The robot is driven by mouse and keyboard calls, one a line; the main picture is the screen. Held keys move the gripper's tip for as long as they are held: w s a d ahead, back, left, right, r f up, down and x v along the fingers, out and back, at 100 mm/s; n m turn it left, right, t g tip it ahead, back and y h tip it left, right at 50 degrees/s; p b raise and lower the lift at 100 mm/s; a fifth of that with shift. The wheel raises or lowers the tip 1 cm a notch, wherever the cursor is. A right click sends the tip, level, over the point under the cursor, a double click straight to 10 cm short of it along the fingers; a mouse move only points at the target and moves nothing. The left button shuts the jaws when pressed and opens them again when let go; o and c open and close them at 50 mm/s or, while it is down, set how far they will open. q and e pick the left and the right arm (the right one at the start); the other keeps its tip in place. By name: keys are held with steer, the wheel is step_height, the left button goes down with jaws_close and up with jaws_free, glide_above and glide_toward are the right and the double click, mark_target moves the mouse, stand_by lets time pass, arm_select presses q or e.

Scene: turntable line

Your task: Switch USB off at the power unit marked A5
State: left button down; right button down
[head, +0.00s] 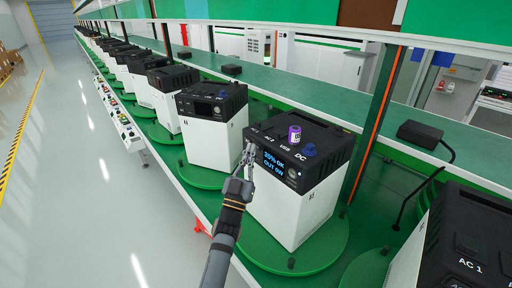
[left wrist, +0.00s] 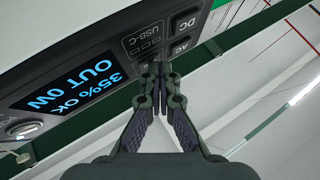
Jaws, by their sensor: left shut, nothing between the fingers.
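A power unit (head: 298,210) with a white body and black top stands on a round green turntable plate. Its top edge carries the labels AC 1, AC 2, USB and DC. Its lit display (head: 273,163) reads 35% OK, OUT 0W; the display (left wrist: 85,80) also shows in the left wrist view, turned over. There, DC, AC and USB-C markings (left wrist: 145,38) sit beside the display. I cannot read an A5 mark. My left gripper (head: 249,148) is shut and empty at the front panel; in the left wrist view its fingertips (left wrist: 160,72) overlap the panel's lower edge near USB-C. Contact is unclear.
A purple cylinder (head: 294,134) and a blue knob-like piece (head: 309,150) are on the unit's top. Another unit (head: 212,135) stands behind to the left, and one more (head: 462,240) at right. An orange-edged post (head: 375,115) rises behind. The floor at left is clear.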

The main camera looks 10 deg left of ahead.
arm_select(q)
steer(key=shift+s+a+r+p, duration=0.3)
steer(key=shift+s+p, duration=0.15)
steer(key=shift+s, duration=0.2)
steer(key=s+a, duration=0.1)
steer(key=s, duration=0.1)
steer(key=s+a+p, duration=0.1)
steer(key=s+a, duration=0.1)
steer(key=shift+w, duration=0.1)
stand_by(0.6)
